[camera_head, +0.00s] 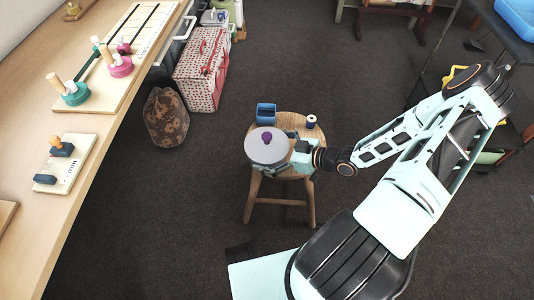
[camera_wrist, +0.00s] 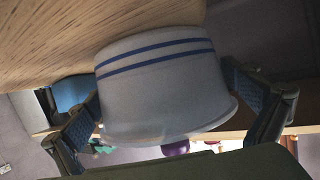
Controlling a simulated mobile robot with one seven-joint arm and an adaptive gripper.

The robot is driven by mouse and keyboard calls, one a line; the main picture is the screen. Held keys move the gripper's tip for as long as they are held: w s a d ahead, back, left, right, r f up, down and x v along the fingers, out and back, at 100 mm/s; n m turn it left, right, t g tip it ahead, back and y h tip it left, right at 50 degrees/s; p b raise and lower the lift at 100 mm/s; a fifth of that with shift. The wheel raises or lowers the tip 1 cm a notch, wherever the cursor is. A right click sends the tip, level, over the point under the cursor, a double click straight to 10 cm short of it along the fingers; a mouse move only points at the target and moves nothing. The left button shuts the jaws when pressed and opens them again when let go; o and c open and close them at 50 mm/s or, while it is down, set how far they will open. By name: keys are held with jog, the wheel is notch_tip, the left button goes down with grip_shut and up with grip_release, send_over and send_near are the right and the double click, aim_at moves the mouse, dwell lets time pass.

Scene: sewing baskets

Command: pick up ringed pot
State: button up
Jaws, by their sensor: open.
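The ringed pot (camera_head: 268,153) stands on a round wooden stool (camera_head: 290,123), its pale grey top with a purple knob (camera_head: 267,138) facing up. In the wrist view the pot (camera_wrist: 160,75) appears upside down, whitish with two blue rings around its side. My gripper (camera_head: 286,150) reaches in from the right at the pot's level. In the wrist view my gripper (camera_wrist: 163,92) is open, with one finger on each side of the pot. A gap shows at the right finger; contact at the left finger is unclear.
A blue holder (camera_head: 266,113) and a thread spool (camera_head: 311,122) stand on the stool behind the pot. A long wooden table (camera_head: 110,125) with peg toys runs along the left. A patterned box (camera_head: 202,68) and a brown lump (camera_head: 166,117) are on the dark floor.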

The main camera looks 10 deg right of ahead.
jog(key=shift+c, duration=0.6)
jog(key=c, duration=0.9)
jog(key=shift+r, duration=0.1)
